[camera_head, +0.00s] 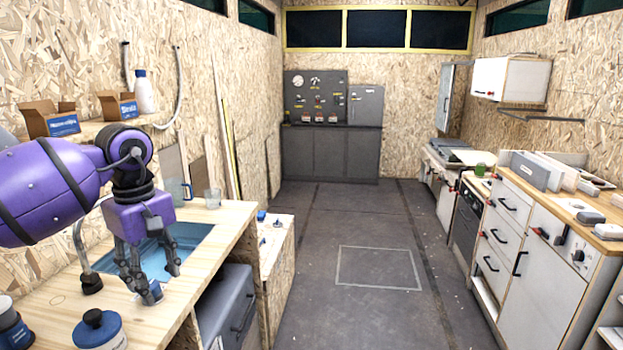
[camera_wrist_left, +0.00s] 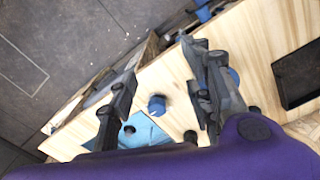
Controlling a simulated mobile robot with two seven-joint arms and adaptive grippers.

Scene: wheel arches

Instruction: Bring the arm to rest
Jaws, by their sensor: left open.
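My left arm (camera_head: 45,190), purple, reaches in from the left over the wooden counter. My left gripper (camera_head: 160,280) points down above the counter by the blue sink and is open, with nothing between its fingers. In the left wrist view, the dark fingers (camera_wrist_left: 160,65) are spread apart, with bare wood and floor behind them. A small blue round object (camera_wrist_left: 157,104) shows between and below them; it is apart from the fingers as far as I can tell. My right gripper is in neither view.
The blue sink (camera_head: 185,240) is set in the counter (camera_head: 215,270). A blue-and-white jar (camera_head: 98,330) stands at the near left. Open boxes (camera_head: 50,120) sit on the wall shelf. The middle floor (camera_head: 375,225) is free.

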